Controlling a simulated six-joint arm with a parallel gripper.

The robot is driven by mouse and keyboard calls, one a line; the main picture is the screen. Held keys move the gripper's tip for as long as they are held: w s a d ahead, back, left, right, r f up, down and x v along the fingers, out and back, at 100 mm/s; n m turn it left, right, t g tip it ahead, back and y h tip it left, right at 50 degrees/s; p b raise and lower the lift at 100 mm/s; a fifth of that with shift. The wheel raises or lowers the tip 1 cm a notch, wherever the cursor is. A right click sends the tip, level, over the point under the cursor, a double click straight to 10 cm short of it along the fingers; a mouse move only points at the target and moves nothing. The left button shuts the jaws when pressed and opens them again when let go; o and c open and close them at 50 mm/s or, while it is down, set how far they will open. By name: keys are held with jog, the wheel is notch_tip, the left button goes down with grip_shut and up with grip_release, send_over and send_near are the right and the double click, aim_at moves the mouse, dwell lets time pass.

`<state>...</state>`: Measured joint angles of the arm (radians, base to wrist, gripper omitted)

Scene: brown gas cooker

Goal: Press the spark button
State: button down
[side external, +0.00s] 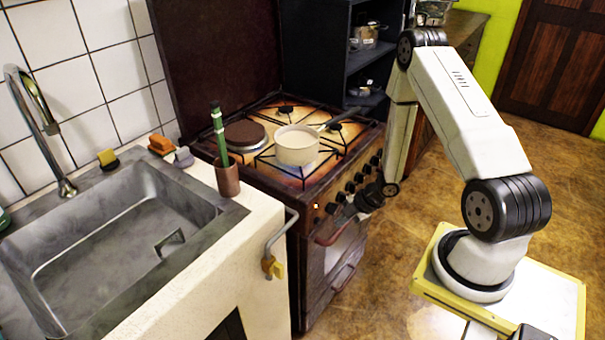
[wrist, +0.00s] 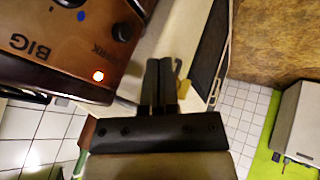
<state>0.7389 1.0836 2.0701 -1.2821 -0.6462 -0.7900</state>
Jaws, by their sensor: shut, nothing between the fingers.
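The brown cooker's front panel (side external: 330,195) carries a row of black knobs. In the wrist view, the panel (wrist: 60,62) shows partly readable lettering ending in "RK" and the word "BIG". Near the "RK" lettering are a small bright white spot with a red rim (wrist: 98,76) and a round black knob or button (wrist: 122,32); I cannot tell which is the spark button. A small orange glow (side external: 315,206) shows at the panel's left end in the side view. My gripper (wrist: 159,68) is shut and empty, its fingertips beside the panel; contact cannot be told.
A cream pot (side external: 297,146) stands on the hob, with a bluish glow at its base. The oven handle (side external: 345,278) is below the panel. The counter with the sink (side external: 215,215), a copper cup (side external: 228,178) and a towel rail (side external: 283,238) is to the left. Floor in front is open.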

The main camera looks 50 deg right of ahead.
jog(key=shift+v, duration=2.9)
jog(key=w+a+r+m+g+h, duration=0.1)
jog(key=w+a+r+m+h, duration=0.1)
jog(key=r+m+h, duration=0.3)
jog(key=w+a+r+m+g, duration=0.1)
jog(key=w+a+r+m, duration=0.2)
jog(key=r, duration=0.3)
jog(key=s+a+r+m, duration=0.3)
jog(key=a+r, duration=0.1)
jog(key=a, duration=0.2)
jog(key=s+a+r+m+g+y, duration=0.1)
jog(key=s+a+r+m, duration=0.2)
jog(key=a, duration=0.3)
jog(key=shift+s+a+r+m+g, duration=0.3)
jog(key=shift+a+r+m, duration=0.1)
jog(key=shift+r+m, duration=0.15)
